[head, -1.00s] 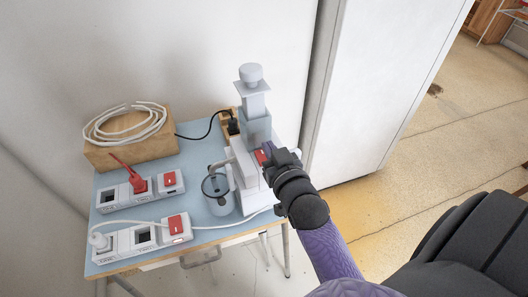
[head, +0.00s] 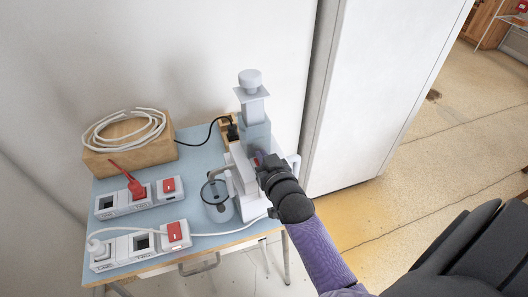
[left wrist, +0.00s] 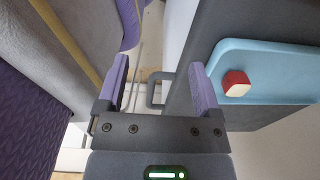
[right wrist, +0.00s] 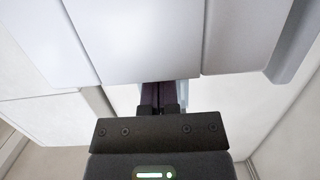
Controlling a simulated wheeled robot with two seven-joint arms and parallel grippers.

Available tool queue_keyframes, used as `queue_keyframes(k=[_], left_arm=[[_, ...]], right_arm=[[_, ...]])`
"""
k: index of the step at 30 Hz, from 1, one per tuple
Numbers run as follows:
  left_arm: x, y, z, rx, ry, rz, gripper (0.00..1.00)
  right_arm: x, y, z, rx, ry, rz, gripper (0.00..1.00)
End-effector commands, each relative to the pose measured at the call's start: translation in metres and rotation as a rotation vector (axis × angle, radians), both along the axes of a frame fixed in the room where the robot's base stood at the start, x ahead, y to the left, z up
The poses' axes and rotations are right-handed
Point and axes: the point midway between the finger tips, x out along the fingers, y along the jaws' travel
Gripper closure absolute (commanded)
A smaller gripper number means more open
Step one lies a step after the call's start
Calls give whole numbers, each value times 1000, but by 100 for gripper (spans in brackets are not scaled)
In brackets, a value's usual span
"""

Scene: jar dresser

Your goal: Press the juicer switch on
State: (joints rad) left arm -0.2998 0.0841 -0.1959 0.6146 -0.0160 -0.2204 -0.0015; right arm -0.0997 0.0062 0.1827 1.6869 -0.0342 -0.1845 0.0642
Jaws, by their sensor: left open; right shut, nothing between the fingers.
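The juicer (head: 254,132), grey-white with a tall feed tube and pusher, stands at the right end of the blue table. A glass jug (head: 216,199) stands at its front left. My right gripper (head: 259,158) is shut and empty at the juicer's right-hand side. It mostly hides the red switch there, and I cannot tell whether it touches it. In the right wrist view the shut fingers (right wrist: 163,97) reach in behind the edge of a pale body. My left gripper (left wrist: 160,85) is open and empty in its wrist view, outside the head view.
Two power strips, a rear one (head: 137,199) and a front one (head: 140,246), lie left of the juicer. A wooden box (head: 130,156) with coiled white cable stands behind them. A tall white cabinet (head: 385,90) stands right. A red-and-white block (left wrist: 237,84) shows in the left wrist view.

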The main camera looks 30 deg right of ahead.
Motion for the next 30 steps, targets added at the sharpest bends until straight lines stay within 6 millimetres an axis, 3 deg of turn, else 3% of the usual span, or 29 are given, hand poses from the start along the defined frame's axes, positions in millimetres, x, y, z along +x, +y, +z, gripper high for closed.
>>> queue_keyframes(k=[7,15,21,30], left_arm=[[0,1,0,1,1,-1,16],[1,7,14,12,-2,-5,16],[1,9,18,14,-3,-6,16],[1,5,18,9,-4,-5,16]], right_arm=[[-8,1,-1,1,3,0,100],[-62,12,11,1,5,0,100],[-90,18,16,1,4,0,100],[-96,19,17,0,1,0,100]])
